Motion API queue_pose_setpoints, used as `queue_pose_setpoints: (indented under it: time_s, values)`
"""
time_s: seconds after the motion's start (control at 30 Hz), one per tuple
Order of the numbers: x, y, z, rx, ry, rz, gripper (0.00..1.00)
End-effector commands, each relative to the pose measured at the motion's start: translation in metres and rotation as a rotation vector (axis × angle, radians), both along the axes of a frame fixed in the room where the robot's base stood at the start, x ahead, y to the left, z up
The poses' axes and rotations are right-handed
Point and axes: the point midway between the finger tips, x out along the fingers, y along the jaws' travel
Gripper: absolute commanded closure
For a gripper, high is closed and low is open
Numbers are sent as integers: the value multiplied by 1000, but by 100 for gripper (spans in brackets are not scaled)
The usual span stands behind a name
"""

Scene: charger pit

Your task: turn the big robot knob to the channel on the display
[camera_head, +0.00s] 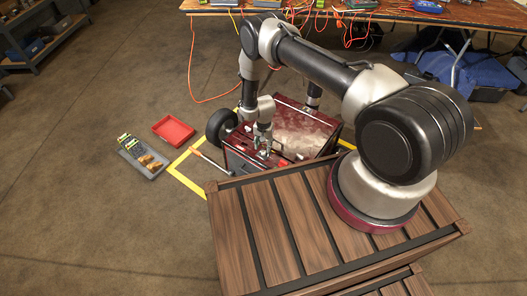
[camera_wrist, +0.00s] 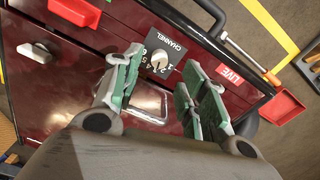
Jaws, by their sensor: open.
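The big robot (camera_head: 308,132) is a dark red boxy machine with black wheels on the floor. In the wrist view its red panel (camera_wrist: 80,85) carries a black CHANNEL plate with numbers around a small pale knob (camera_wrist: 159,62). My gripper (camera_wrist: 163,68) is open, with green-padded fingers. In this view one finger is left of the knob and the other right of it. I cannot tell how far above the knob they are. In the head view my gripper (camera_head: 264,154) is over the near part of the robot. I see no readable channel display; the knob's exact setting is unclear.
A red tray (camera_head: 173,131), a grey tray with parts (camera_head: 155,172) and an orange-handled tool (camera_head: 213,165) lie on the floor. A cluttered workbench (camera_head: 440,15) stands behind.

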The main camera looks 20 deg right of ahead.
Motion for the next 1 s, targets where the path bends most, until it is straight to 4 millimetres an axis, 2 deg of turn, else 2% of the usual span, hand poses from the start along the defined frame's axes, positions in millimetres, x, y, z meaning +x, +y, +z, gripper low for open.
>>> queue_pose_setpoints:
  time_s: [0.1,0.3,0.63,0.67,0.87,1.0]
  values:
    - [-1,0,-22,0,1,1,58]
    - [0,0,-46,0,1,2,58]
    - [0,0,-51,0,1,3,58]
    - [0,0,-51,0,1,3,62]
    - [0,0,-51,0,1,3,98]
    - [0,1,-50,0,1,4,100]
